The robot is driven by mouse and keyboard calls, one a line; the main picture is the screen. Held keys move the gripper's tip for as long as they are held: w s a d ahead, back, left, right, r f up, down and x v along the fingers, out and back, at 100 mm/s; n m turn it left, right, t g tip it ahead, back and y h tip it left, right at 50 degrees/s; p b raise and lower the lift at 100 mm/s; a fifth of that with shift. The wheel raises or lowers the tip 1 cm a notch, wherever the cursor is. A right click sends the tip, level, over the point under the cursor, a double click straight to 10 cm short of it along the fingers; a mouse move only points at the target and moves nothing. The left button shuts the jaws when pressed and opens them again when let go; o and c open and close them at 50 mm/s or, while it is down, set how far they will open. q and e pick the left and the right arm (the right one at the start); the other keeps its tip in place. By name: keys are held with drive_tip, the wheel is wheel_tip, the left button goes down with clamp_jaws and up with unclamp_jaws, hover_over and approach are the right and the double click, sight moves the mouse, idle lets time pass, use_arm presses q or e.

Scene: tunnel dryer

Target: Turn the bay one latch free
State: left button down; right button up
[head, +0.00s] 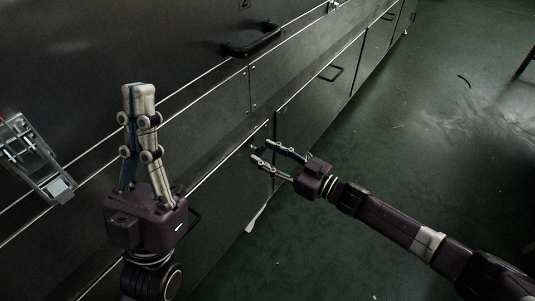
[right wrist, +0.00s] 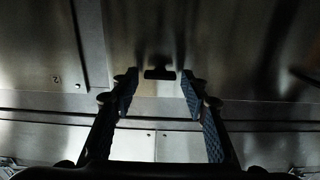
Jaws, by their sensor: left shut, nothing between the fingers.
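In the right wrist view a small dark T-shaped piece (right wrist: 160,74), which looks like a latch, sits on a metal panel (right wrist: 145,40). It shows between and just beyond the fingertips of my right gripper (right wrist: 158,86), which is open and empty. I cannot tell whether it is bay one's latch. In the head view the right gripper (head: 262,151) is beside the lower front of the dark cabinet (head: 185,75), and any latch there is hidden or too small to make out. My left gripper (head: 139,88) is shut and empty, pointing up in front of the cabinet.
A black bar handle (head: 253,40) stands out from the cabinet above the right gripper. A silver bracket-like fixture (head: 35,160) is at the far left. The green floor (head: 430,120) is mostly clear.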

drive_tip(key=c, duration=0.9)
drive_tip(key=shift+o, duration=0.2)
